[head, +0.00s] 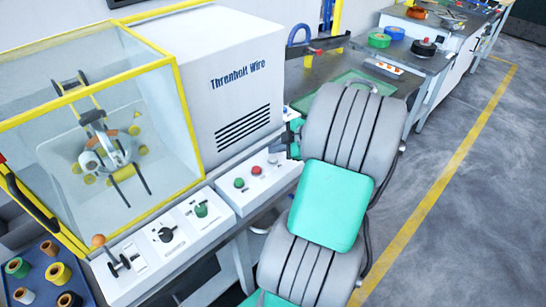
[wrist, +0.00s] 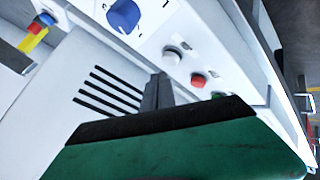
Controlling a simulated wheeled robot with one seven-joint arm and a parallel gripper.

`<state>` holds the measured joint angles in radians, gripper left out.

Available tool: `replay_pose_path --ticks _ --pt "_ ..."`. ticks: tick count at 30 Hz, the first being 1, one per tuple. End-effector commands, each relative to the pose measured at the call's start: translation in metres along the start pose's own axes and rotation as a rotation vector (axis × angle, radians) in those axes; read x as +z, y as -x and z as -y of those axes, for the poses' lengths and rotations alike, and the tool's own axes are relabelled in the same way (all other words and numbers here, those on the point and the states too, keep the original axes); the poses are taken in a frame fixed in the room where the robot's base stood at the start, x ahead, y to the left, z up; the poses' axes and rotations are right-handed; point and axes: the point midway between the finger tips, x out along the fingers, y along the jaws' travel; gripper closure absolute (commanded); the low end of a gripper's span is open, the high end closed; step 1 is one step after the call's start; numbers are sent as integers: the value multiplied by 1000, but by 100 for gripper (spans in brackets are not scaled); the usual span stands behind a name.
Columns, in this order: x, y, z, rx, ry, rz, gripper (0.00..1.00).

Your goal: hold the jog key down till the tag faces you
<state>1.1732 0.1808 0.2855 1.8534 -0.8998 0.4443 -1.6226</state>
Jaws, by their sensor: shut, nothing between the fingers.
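My gripper shows in the wrist view (wrist: 157,92), its dark fingers together and empty, in front of the white machine face beside the vent slots. A button panel holds a white button (wrist: 172,55), a red button (wrist: 198,80) and a green button (wrist: 219,95), the last partly hidden by the gripper body. In the head view the green button (head: 239,183) and red button (head: 256,170) show left of my arm. A separate green control (head: 201,210) is on the lower panel. I cannot read which is the jog key. A silver ring (head: 118,155) is inside the guard; no tag is clear.
A yellow-framed clear guard (head: 178,100) encloses the ring. A black knob (head: 166,235) and an orange-ball lever (head: 98,240) are on the front panel. A blue knob (wrist: 123,14) is above the white button. Spools (head: 58,273) sit lower left. The right floor is open.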

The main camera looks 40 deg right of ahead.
Motion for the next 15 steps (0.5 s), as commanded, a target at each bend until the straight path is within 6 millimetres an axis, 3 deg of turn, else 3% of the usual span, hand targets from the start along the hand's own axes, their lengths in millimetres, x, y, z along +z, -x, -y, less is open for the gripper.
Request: replay_pose_path --ticks 15 --pt "-24 34 -25 1 1 1 100"
